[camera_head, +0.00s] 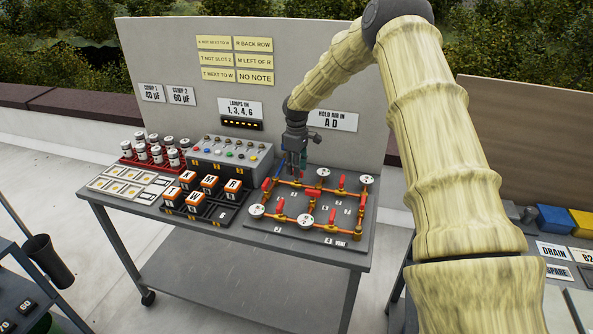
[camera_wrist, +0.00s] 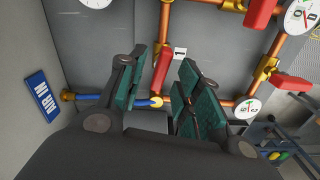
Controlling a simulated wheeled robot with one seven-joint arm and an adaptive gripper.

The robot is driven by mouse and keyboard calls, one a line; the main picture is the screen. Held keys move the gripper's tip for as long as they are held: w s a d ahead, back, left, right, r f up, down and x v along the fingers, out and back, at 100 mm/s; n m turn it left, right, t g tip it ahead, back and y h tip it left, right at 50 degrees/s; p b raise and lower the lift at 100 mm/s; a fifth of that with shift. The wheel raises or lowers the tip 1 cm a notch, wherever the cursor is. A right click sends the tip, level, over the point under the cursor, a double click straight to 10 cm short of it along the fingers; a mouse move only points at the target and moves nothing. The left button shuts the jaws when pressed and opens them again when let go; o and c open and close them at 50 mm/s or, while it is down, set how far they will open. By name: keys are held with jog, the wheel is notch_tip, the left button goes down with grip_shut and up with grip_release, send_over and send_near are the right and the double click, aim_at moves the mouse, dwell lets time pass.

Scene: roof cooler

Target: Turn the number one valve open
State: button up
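The valve board (camera_head: 286,235) lies on the right half of the table, with copper pipes, red handles and round gauges. In the wrist view a red valve handle (camera_wrist: 162,72) shows beside a small plate reading 1 (camera_wrist: 180,51). It looks roughly in line with the copper pipe (camera_wrist: 166,22) above it in the picture. My gripper (camera_head: 297,170) points down over the board's back edge. In the wrist view its green-padded fingers (camera_wrist: 160,92) are apart, with the handle showing in the gap. I cannot tell whether they touch it. The handle's lower end is partly hidden.
A blue AIR IN label (camera_wrist: 36,95) and a blue pipe (camera_wrist: 98,98) lie left of the gripper. Other red handles (camera_wrist: 262,11) and gauges (camera_wrist: 246,107) stand close to the right. A grey lamp box (camera_head: 232,158) stands left of the board; an upright panel (camera_head: 190,60) rises behind.

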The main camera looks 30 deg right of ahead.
notch_tip(320, 180, up, 10)
jog(key=shift+r, duration=0.15)
dwell(0.3)
dwell(0.4)
